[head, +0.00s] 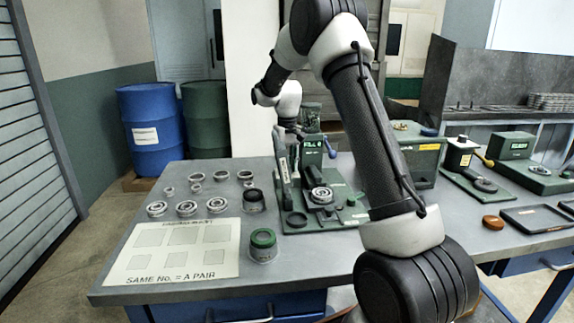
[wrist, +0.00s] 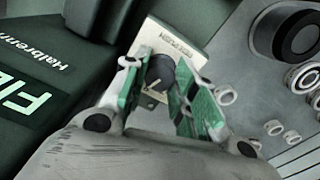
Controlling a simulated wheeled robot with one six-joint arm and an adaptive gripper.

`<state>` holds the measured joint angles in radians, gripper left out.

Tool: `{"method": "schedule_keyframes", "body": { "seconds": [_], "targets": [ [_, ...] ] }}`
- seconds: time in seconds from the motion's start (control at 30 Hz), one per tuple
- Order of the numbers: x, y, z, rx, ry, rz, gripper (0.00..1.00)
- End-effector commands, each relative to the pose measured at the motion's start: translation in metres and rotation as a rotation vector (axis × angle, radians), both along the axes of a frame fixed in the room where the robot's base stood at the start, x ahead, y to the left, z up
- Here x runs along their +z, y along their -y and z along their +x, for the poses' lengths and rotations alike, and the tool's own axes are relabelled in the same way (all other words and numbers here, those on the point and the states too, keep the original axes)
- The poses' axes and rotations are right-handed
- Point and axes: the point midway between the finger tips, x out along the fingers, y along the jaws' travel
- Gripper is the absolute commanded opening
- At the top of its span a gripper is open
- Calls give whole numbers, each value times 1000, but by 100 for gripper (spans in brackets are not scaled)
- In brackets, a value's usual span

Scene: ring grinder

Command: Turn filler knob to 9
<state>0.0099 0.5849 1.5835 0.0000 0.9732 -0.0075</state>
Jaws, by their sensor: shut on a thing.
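The filler knob (wrist: 160,72) is a small dark round knob on a light plate (wrist: 177,45) with small print, in the wrist view. My gripper (wrist: 157,80) has its two green-padded fingers on either side of the knob and is shut on it. The dark filler housing (wrist: 45,60) fills the left of the wrist view, with part of a lit green label.
Metal rings (head: 187,208) and a white sheet (head: 180,252) lie on the left of the table (head: 215,287). A green-lidded jar (head: 263,243) and a dark-topped jar (head: 253,200) stand nearby. Other green devices (head: 512,146) and dark trays (head: 537,218) are at the right.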

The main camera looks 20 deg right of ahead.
Motion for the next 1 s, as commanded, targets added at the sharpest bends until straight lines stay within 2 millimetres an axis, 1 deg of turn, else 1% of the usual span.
{"method": "schedule_keyframes", "body": {
  "seconds": [0.3, 0.5, 0.73, 1.0],
  "targets": [
    [0, 0, 0, -235, 0, 0, 4],
    [0, 0, 0, -336, 0, 0, 4],
    [0, 0, 0, -394, 0, 0, 4],
    [0, 0, 0, -404, 0, 0, 4]
  ]
}}
